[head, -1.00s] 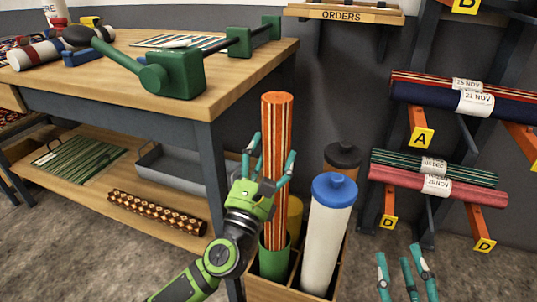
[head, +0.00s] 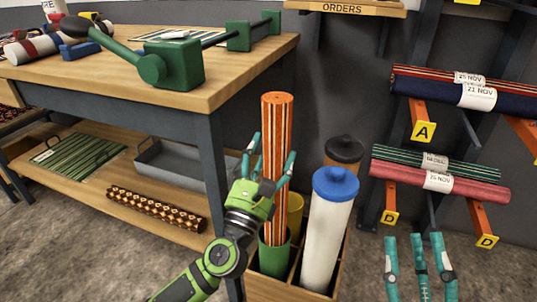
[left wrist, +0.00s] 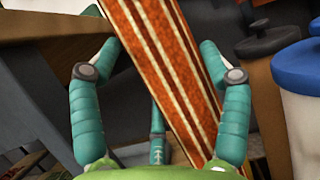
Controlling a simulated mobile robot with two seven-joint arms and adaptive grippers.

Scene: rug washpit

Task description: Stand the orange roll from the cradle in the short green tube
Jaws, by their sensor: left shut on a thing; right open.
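The orange roll (head: 277,130) has cream and dark stripes and stands nearly upright. Its lower end is inside the short green tube (head: 274,258), which hides that end. My left gripper (head: 268,160) is shut on the roll around its middle, above the tube. In the left wrist view the striped roll (left wrist: 165,70) runs between the teal fingers of the left gripper (left wrist: 155,85). My right gripper (head: 420,265) is open and empty at the lower right, apart from the tubes and the rack.
The green tube stands in a wooden crate (head: 335,285) with a white tube with a blue cap (head: 328,225), a yellow tube (head: 295,213) and a dark-capped tube (head: 343,152). A workbench (head: 255,72) is at left. A rack with labelled rolls (head: 450,185) is at right.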

